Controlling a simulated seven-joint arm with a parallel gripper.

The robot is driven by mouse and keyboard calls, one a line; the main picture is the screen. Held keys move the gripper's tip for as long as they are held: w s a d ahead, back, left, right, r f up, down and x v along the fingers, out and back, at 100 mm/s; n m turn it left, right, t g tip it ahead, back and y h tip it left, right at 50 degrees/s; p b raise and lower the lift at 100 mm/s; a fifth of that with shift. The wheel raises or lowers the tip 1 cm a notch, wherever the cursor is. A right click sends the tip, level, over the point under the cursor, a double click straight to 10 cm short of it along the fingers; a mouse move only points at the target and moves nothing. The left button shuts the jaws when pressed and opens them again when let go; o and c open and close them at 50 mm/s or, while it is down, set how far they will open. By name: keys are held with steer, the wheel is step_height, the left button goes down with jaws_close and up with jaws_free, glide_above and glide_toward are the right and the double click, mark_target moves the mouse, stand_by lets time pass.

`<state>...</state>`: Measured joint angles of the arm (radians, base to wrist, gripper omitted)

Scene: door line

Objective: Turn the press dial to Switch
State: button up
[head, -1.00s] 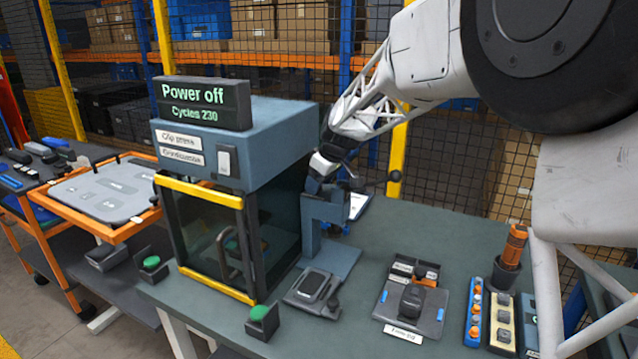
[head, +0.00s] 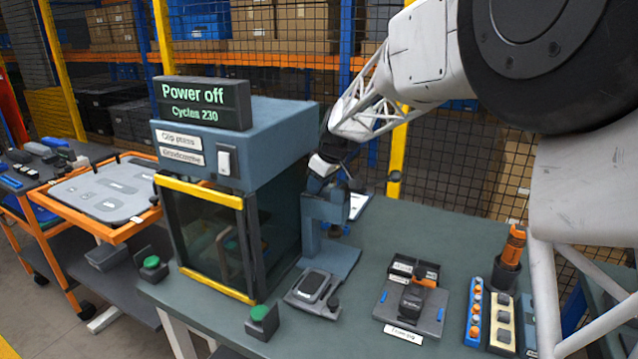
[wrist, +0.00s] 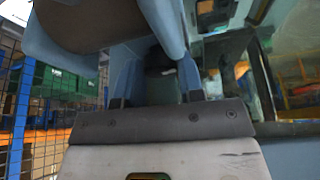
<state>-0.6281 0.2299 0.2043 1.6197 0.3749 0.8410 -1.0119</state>
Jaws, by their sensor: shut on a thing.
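The clip press (head: 285,135) is a blue-grey box with a clear yellow-edged door, and its display (head: 205,104) reads "Power off" and "Cycles 230". A smaller blue-grey stand (head: 318,212) stands at its right side. My gripper (head: 328,185) is at the top of this stand, beside the clip press. In the wrist view my gripper (wrist: 155,82) has its fingers on either side of a small dark piece (wrist: 158,70), which appears to be the press dial. My fingers are shut on it. Its markings and pointer are hidden.
A white rocker switch (head: 227,161) is on the clip press front. Green buttons (head: 262,321) (head: 151,263), a grey fixture (head: 313,290) and a plate with a dark block (head: 412,300) stand nearby. Part trays (head: 502,322) are at right. Wire mesh fencing is behind.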

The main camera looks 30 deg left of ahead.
steer(key=shift+m, duration=0.3)
steer(key=m+t, duration=0.1)
steer(key=m, duration=0.3)
steer(key=shift+s+a+t, duration=0.1)
steer(key=shift+s+t, duration=0.1)
steer(key=shift+t, duration=0.2)
steer(key=shift+s+m+t+h, duration=0.1)
steer(key=shift+m+t+h, duration=0.25)
steer(key=shift+m, duration=0.7)
steer(key=shift+m+t+h, duration=0.25)
steer(key=shift+m+h, duration=0.2)
steer(key=shift+m, duration=0.6)
steer(key=o, duration=0.9)
steer(key=shift+r, duration=0.1)
steer(key=shift+v, duration=3.8)
